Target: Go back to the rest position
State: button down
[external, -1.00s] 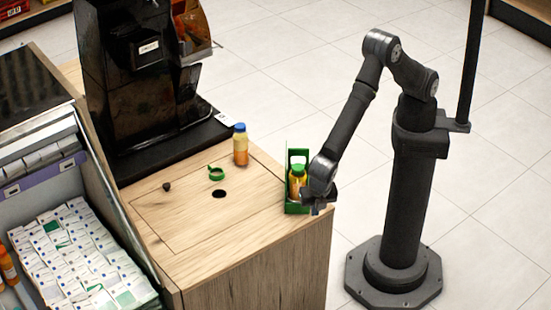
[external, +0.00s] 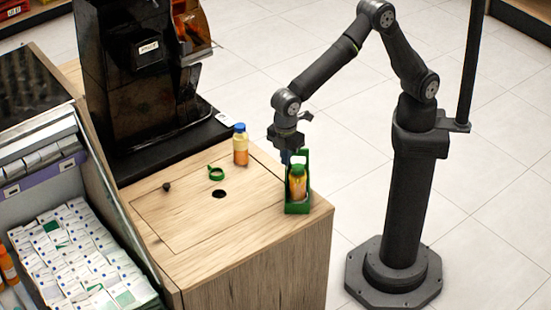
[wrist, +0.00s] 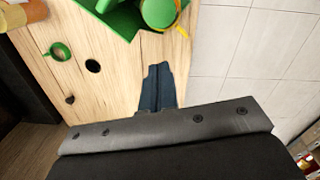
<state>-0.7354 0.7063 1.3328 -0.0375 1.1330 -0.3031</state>
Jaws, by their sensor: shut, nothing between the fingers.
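My gripper (external: 286,156) points down at the back edge of the green carrier, by its tall back panel. Its dark blue fingers are shut together and empty in the wrist view (wrist: 158,86). The green carrier (external: 298,208) stands at the right front corner of the wooden counter and holds a yellow-orange bottle (external: 298,184). In the wrist view the carrier (wrist: 108,16) and the bottle's green cap (wrist: 158,12) are at the top, apart from the fingers.
An orange bottle with a blue cap (external: 240,148) stands on the counter (external: 190,240). A green ring (external: 216,174), a round hole (external: 219,194) and a small dark piece (external: 167,187) lie to its left and front. A black juicer (external: 135,80) stands at the back left.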

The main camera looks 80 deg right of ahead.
jog(key=shift+w+d+f+m+y, duration=0.15)
jog(key=shift+w+d+f+m, duration=0.3)
jog(key=shift+d, duration=0.2)
jog(key=shift+w+d+f+m+y, duration=0.15)
jog(key=shift+w+d+f+m, duration=0.2)
jog(key=shift+w+d+m, duration=0.2)
jog(key=s+a+f+n+h, duration=0.2)
jog(key=s+a+f+n, duration=0.4)
jog(key=s+a+n, duration=0.4)
jog(key=shift+s+a+f+t, duration=0.2)
jog(key=shift+f+t, duration=0.1)
